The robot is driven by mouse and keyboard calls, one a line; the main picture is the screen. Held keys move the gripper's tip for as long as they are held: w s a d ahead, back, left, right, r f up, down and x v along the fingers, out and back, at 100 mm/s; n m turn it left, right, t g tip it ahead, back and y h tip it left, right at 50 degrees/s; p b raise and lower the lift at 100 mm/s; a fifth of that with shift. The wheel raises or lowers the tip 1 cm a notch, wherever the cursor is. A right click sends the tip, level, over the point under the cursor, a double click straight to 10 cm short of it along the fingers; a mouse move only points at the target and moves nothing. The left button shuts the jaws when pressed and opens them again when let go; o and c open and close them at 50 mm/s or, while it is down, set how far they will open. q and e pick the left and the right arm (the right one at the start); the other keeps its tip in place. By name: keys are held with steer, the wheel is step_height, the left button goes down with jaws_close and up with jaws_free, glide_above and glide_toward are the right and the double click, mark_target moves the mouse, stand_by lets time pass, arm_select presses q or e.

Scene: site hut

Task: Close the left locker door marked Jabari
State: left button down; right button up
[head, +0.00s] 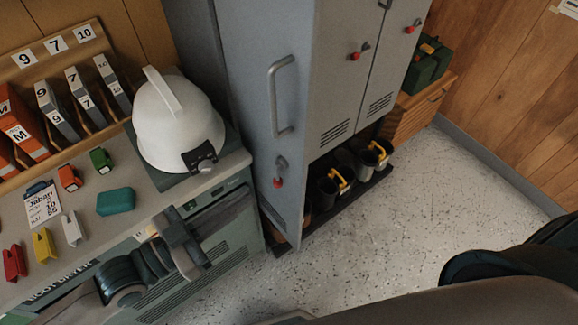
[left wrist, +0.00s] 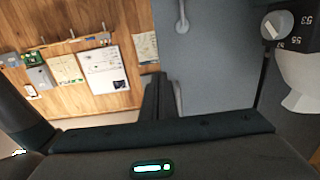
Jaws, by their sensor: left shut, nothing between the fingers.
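The grey left locker door (head: 245,85) appears to stand swung out towards me, its outer face to the left. It carries a bar handle (head: 282,95) and a red-knobbed latch (head: 278,180). No name is legible on it. My left gripper (head: 195,262) is shut and empty, left of the door's lower part and in front of the counter, apart from the door. In the left wrist view the gripper's fingers (left wrist: 162,98) appear before a grey-blue panel (left wrist: 215,65), apparently the door, with a bar handle (left wrist: 182,18). The compartment behind the door is hidden. My right gripper is out of view.
Two other locker doors (head: 338,85) (head: 400,60) look shut. Boots (head: 330,188) stand on a low rack below. A white helmet (head: 175,125) stands on the counter (head: 150,195), near the door. A card reading Jabari (head: 42,205) lies there. Speckled floor (head: 400,220) is clear to the right.

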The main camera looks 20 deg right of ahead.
arm_select(q)
steer(key=p, duration=0.5)
glide_toward(302, 161)
steer(key=x, duration=0.5)
steer(key=shift+s+d+r, duration=0.1)
steer(key=shift+r, duration=0.1)
steer(key=shift+w+d+f, duration=0.1)
steer(key=shift+w+d, duration=0.15)
steer(key=shift+d, duration=0.25)
steer(key=shift+d+f, duration=0.1)
steer(key=shift+d, duration=0.05)
steer(key=shift+w+d, duration=0.1)
